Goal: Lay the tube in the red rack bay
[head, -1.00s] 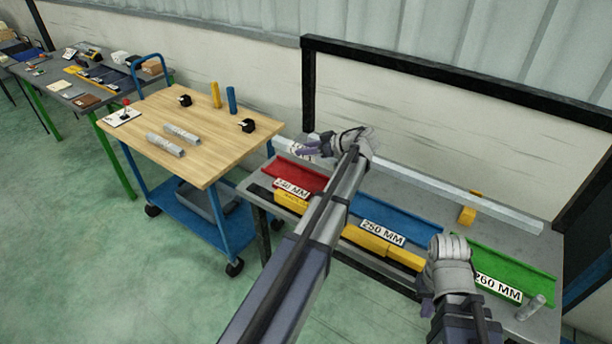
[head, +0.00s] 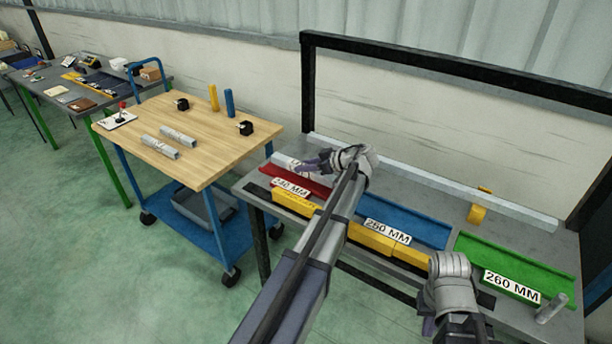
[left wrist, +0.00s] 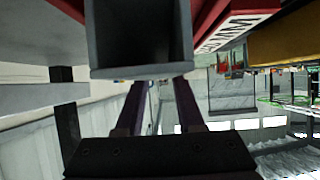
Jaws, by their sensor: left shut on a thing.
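My left gripper (head: 318,162) is shut on a light grey square tube (head: 288,163), partly hidden by my gripper and arm in the head view. In the left wrist view the tube's hollow square end (left wrist: 140,35) fills the top centre, beyond my fingers (left wrist: 155,105). The tube is at the red rack bay (head: 322,190), the leftmost bay, over or in its channel; I cannot tell whether it touches the bottom. The red bay also shows beside the tube in the left wrist view (left wrist: 212,18). My right gripper (head: 432,325) hangs before the green bay, its jaw opening unclear.
The blue bay (head: 410,220) and green bay (head: 510,262) lie to the right, looking empty. A yellow block (head: 477,213) stands by the back rail. A short grey cylinder (head: 551,308) is at the front right. Two more tubes (head: 160,147) lie on the wooden-topped trolley (head: 220,150).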

